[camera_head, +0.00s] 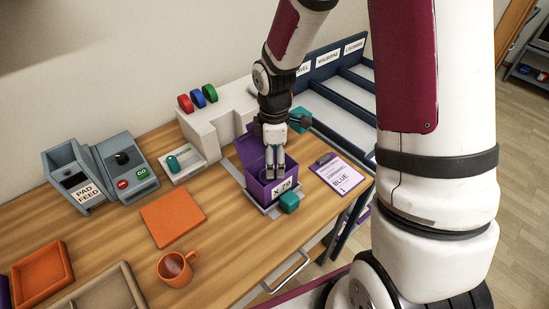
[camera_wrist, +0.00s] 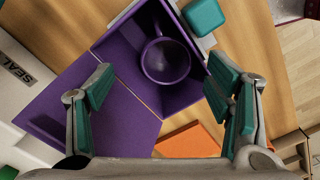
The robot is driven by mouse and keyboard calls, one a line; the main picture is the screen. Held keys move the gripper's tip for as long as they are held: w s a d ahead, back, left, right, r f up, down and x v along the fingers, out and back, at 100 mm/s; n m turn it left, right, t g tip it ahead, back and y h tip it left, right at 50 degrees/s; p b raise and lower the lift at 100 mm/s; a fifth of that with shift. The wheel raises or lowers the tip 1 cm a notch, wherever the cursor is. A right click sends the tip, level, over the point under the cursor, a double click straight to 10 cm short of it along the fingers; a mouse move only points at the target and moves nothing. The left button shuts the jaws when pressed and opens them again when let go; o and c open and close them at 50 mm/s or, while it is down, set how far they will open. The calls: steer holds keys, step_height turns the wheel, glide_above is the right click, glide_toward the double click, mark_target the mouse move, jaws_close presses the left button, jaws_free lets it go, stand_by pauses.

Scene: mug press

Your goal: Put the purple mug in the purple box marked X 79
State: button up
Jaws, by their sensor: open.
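The purple box marked X 79 (camera_head: 260,189) stands open on the table, its lid flap raised at the back in the head view. In the wrist view the box (camera_wrist: 188,92) shows from above, with the lid (camera_wrist: 105,110) folded out to the left. The purple mug (camera_wrist: 166,62) is inside the box, its round opening facing the wrist camera and its handle toward the top. My gripper (camera_head: 275,174) is over the box with its fingers pointing down. In the wrist view my gripper (camera_wrist: 160,88) is open, its teal pads apart and nothing between them.
A teal block (camera_head: 289,202) is at the box's front corner. A clipboard reading BLUE (camera_head: 337,174) lies to the right. An orange mug (camera_head: 175,269) and orange pad (camera_head: 172,219) are to the left. A white press-like machine (camera_head: 215,122) stands behind, and labelled lanes (camera_head: 340,100) lie back right.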

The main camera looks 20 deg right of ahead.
step_height(320, 180, up, 12)
steer(key=s+r+m+t, duration=0.5)
steer(key=s+r+m, duration=0.9)
steer(key=s, duration=0.5)
steer(key=shift+s+a+r, duration=0.2)
steer(key=shift+s+r, duration=0.2)
steer(key=shift+r, duration=0.05)
